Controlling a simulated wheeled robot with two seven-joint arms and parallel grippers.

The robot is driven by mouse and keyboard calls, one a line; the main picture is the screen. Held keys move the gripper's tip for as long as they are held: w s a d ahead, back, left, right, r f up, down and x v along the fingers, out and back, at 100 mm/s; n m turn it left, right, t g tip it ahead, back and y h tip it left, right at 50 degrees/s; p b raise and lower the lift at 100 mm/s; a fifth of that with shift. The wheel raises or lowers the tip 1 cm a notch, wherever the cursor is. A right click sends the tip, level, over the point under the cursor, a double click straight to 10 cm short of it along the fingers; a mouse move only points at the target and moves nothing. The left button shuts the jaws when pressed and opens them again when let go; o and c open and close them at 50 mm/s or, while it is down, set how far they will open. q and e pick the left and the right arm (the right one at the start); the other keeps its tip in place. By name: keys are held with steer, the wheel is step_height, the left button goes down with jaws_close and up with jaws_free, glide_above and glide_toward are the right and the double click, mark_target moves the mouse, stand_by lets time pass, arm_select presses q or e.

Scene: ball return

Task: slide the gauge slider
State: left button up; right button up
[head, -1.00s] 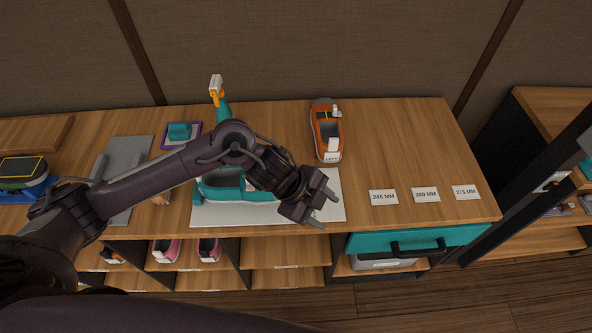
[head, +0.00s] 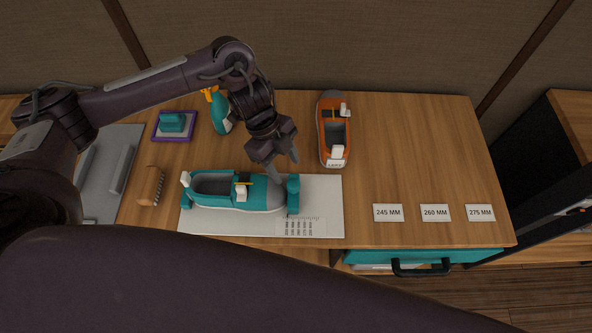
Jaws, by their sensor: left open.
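The white gauge board (head: 330,210) lies on the bench with a printed scale near its front edge. A teal shoe (head: 225,201) with a white tag rests on it, toe to the right. The teal gauge slider (head: 293,194) stands upright at the shoe's toe, close to it; I cannot tell if they touch. My left gripper (head: 284,167) is open and empty, pointing down just behind the slider and toe. One finger overlaps the toe end in the picture; contact is unclear. My right gripper is not in view.
An orange shoe (head: 334,130) stands behind right. Size cards (head: 388,213) lie at the front right above a teal drawer (head: 420,258). A brush (head: 150,186), a teal spray bottle (head: 220,112) and a purple-edged pad (head: 174,125) are left.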

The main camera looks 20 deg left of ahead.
mark_target(292, 182)
arm_select(q)
steer(key=f, duration=0.1)
steer(key=s+d+f, duration=0.1)
steer(key=f+p, duration=0.1)
steer(key=shift+s+d+f, duration=0.3)
steer(key=shift+d, duration=0.05)
steer(key=shift+w+x, duration=0.25)
steer(key=shift+x, duration=0.7)
steer(key=shift+f, duration=0.4)
steer(key=shift+d, duration=0.1)
jaws_close()
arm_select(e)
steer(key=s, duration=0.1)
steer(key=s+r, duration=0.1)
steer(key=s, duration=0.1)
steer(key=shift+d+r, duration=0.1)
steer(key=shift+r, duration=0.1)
